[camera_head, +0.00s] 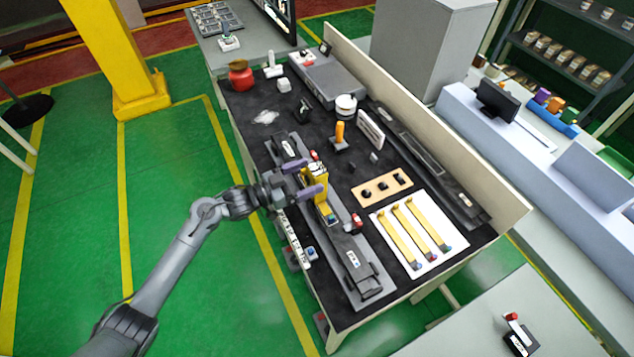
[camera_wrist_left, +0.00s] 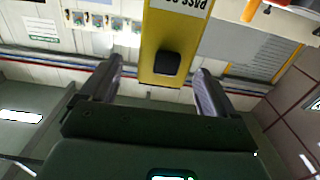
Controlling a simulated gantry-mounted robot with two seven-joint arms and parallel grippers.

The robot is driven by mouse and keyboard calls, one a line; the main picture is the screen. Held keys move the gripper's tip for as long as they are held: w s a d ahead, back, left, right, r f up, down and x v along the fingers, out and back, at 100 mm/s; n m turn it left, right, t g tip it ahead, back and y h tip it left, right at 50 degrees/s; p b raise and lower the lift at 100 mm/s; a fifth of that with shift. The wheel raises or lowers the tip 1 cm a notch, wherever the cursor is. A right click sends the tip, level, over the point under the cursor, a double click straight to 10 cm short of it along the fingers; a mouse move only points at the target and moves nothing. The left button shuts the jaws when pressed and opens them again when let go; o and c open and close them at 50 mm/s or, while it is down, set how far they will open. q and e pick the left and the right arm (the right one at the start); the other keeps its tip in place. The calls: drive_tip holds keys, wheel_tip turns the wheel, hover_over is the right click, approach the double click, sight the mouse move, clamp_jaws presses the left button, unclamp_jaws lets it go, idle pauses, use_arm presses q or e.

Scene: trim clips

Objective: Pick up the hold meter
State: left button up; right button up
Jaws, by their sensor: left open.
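The hold meter appears to be the yellow upright device (camera_head: 318,181) on the grey rail fixture near the middle of the dark bench. In the left wrist view its yellow body (camera_wrist_left: 164,30) shows a black square button and part of a label reading "PASS". My left gripper (camera_head: 313,177) is open at the yellow device, one purple finger to each side. In the wrist view the fingers (camera_wrist_left: 160,72) stand apart with the yellow body between their lines and gaps on both sides. I cannot tell how deep it sits between them. My right gripper is not in view.
The grey rail fixture (camera_head: 352,258) runs along the bench's near side, with red-topped parts beside the device. A white board with yellow strips (camera_head: 404,270), a tan block with black holes (camera_head: 376,196) and an orange-handled tool (camera_head: 340,132) lie to the right. A red pot (camera_head: 240,78) stands at the far left.

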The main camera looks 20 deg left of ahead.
sight(322, 169)
use_arm(q)
drive_tip(key=shift+x, duration=2.75)
drive_tip(key=shift+w+a, duration=0.1)
drive_tip(key=shift+a, duration=0.1)
drive_tip(key=shift+r, duration=0.1)
clamp_jaws()
